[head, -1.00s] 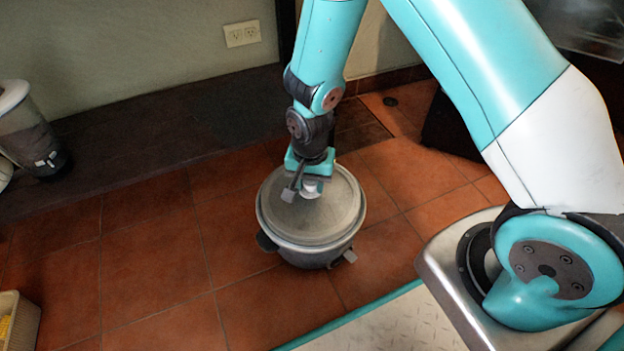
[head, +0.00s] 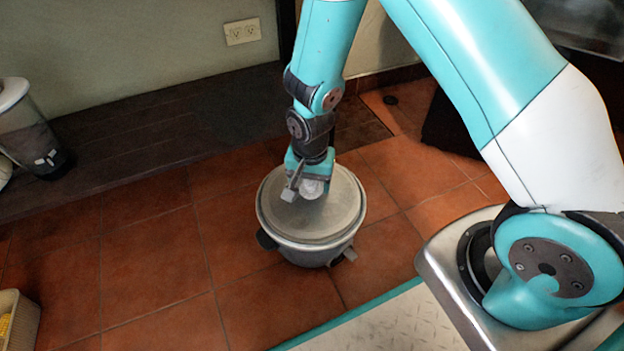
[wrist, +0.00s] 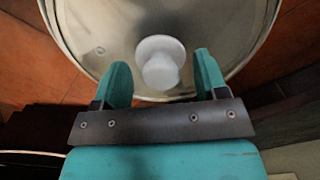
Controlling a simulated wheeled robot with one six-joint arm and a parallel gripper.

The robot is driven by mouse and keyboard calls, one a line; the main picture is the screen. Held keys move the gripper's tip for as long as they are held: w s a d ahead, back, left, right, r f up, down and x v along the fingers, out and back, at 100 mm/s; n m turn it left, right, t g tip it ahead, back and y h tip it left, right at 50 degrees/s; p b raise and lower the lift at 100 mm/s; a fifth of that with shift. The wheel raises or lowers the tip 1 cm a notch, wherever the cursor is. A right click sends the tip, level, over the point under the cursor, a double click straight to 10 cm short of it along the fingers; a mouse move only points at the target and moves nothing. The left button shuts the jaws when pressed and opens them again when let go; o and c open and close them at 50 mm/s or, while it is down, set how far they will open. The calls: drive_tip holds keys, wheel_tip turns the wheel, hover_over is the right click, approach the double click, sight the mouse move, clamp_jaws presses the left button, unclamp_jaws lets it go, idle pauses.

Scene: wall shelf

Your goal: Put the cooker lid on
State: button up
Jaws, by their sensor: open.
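The grey cooker (head: 307,252) stands on the tiled floor in the middle of the head view. Its round metal lid (head: 335,215) lies on top of the pot and looks seated on the rim. My gripper (head: 306,190) is over the lid, pointing down. In the wrist view my gripper (wrist: 160,75) is open, with one teal finger on each side of the white lid knob (wrist: 160,62). A gap shows between the knob and each finger. The lid (wrist: 140,25) fills the upper middle of that view. Whether the fingertips touch the lid cannot be told.
A dark low ledge (head: 150,135) runs along the wall behind the cooker. A clear container (head: 32,130) stands on it at the left. A pale basket (head: 22,318) is at the lower left. The tiles left of the cooker are clear.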

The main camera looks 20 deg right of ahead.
drive_tip(key=shift+r, duration=0.1)
wheel_tip(320, 180, up, 17)
drive_tip(key=p, duration=0.9)
drive_tip(key=shift+r+p, duration=0.15)
drive_tip(key=shift+p, duration=0.15)
drive_tip(key=s+a+r+n+y+p, duration=0.25)
drive_tip(key=s+r+n, duration=0.55)
drive_tip(key=r, duration=0.6)
drive_tip(key=s+a+r+n+y+p, duration=0.1)
drive_tip(key=s+r+n+y+p, duration=0.15)
drive_tip(key=s+r+n, duration=0.65)
wheel_tip(320, 180, up, 43)
drive_tip(key=s+m+p, duration=0.1)
drive_tip(key=m+p, duration=0.2)
drive_tip(key=p, duration=3.5)
drive_tip(key=shift+s+a+h+p, duration=0.15)
drive_tip(key=shift+a+h+p, duration=0.1)
drive_tip(key=shift+h+p, duration=0.15)
